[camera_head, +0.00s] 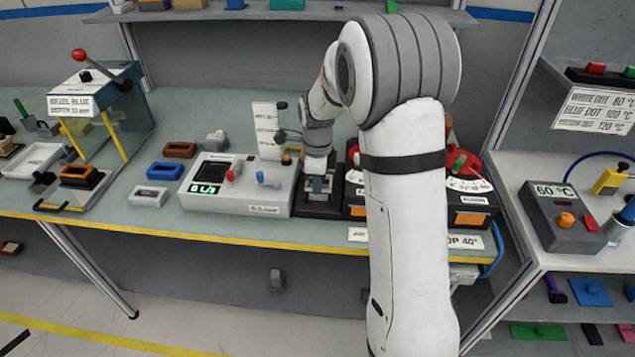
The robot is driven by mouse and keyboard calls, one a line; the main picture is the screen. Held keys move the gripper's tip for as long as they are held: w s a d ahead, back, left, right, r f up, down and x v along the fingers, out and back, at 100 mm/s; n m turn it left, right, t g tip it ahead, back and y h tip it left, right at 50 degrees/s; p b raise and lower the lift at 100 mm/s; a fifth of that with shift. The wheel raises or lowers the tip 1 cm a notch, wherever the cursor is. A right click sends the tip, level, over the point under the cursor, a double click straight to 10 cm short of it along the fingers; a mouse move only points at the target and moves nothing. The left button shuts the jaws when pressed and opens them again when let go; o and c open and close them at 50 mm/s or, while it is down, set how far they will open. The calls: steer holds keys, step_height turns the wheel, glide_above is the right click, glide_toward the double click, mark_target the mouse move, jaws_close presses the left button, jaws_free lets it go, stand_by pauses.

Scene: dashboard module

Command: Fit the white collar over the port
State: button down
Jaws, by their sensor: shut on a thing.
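A white rectangular collar (149,196) with a dark opening lies at the front left of the bench, beside a blue collar (165,171) and a brown one (179,149). My gripper (318,188) points down at a black block (318,207) right of the grey display unit (228,195), well to the right of the white collar. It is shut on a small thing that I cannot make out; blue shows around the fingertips. Whether that thing touches the block is unclear. I cannot tell for certain which part is the port.
A press with a red-knobbed lever (100,88) stands at the left. Orange-fronted units (470,208) and a red round part (466,165) stand right of my arm, partly hidden by it. A side bench holds a 60 °C box (560,225).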

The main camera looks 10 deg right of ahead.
steer(key=shift+f+b, duration=0.6)
steer(key=shift+f, duration=0.3)
stand_by(0.5)
steer(key=c, duration=1.5)
jaws_free()
steer(key=shift+r, duration=0.1)
step_height(320, 180, up, 8)
steer(key=shift+a+f+b, duration=0.1)
steer(key=shift+f+b, duration=0.05)
steer(key=shift+b, duration=0.15)
